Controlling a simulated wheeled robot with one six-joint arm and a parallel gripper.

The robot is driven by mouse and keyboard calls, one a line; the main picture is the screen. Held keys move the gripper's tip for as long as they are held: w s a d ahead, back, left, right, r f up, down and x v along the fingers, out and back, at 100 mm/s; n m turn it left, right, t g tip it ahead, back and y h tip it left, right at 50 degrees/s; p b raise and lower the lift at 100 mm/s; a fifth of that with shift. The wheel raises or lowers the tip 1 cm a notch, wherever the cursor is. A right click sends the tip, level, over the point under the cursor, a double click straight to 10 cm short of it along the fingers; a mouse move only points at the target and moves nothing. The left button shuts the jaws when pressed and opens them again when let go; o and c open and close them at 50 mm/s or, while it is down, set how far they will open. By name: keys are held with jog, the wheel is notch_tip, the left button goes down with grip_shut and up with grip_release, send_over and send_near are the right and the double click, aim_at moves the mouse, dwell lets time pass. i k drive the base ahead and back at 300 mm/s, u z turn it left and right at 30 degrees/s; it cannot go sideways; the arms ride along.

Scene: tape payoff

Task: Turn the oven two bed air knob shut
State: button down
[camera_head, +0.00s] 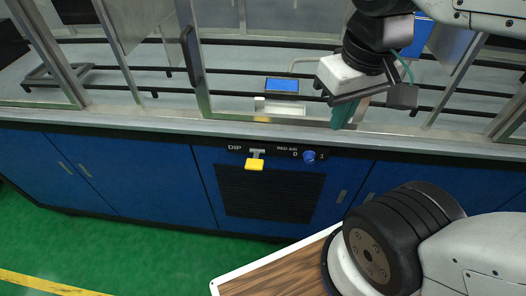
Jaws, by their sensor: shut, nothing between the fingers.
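The blue round bed air knob (309,157) sits on the dark strip of the blue cabinet front, under the label "BED AIR", between the marks 0 and 1. Its pointer is too small to read. My gripper (343,114) is above and to the right of the knob, in front of the counter edge, with green-tipped fingers pointing down. It is shut and empty, and apart from the knob. Whether this panel belongs to oven two cannot be told from the picture.
A yellow DIP handle (254,164) sticks out left of the knob. Below is a dark vent grille (270,192). A small blue-screened device (282,86) stands on the counter behind glass frames. The green floor (120,250) is clear at left.

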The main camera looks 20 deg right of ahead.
aim_at(309, 156)
jog(key=u, duration=1.35)
jog(key=k, duration=0.8)
jog(key=z, duration=1.7)
